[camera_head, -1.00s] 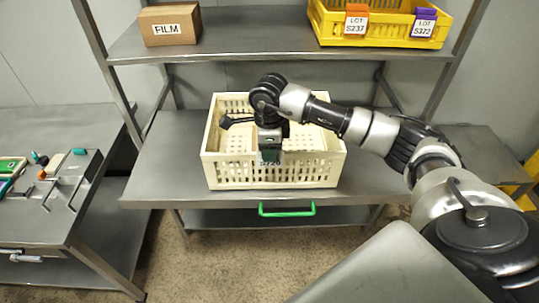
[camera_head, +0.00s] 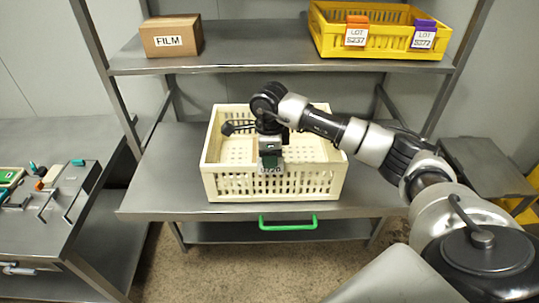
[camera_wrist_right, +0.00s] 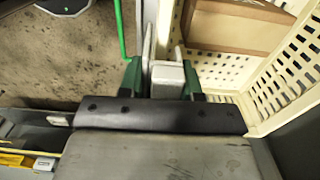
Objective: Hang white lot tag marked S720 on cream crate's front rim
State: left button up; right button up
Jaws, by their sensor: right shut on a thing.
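The cream crate (camera_head: 214,187) stands on the steel table, its front side facing me. My right gripper (camera_head: 271,158) points down at the middle of the crate's front rim, and its green fingers (camera_wrist_right: 161,78) show in the wrist view. It is shut on the white lot tag (camera_head: 271,169), whose marking is blurred in the head view but looks like S720. The tag lies against the upper front of the crate. In the wrist view a white piece (camera_wrist_right: 167,74) sits between the fingers, beside the crate rim. I cannot tell whether the tag hooks over the rim. My left gripper is out of view.
A green handle (camera_head: 288,222) sits below the table's front edge. The upper shelf holds a FILM box (camera_head: 171,37) and a yellow crate (camera_head: 386,46) with orange and purple lot tags. A side bench (camera_head: 40,228) with hooks and small items stands at left.

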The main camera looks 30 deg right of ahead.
jog(key=shift+b, duration=0.35)
dwell(0.8)
jog(key=shift+f+b, duration=1.35)
jog(key=shift+f, duration=0.25)
jog(key=o, duration=1)
jog(key=shift+r, duration=0.55)
notch_tip(320, 180, up, 10)
jog(key=shift+f+b, duration=0.1)
jog(key=shift+b, duration=1.15)
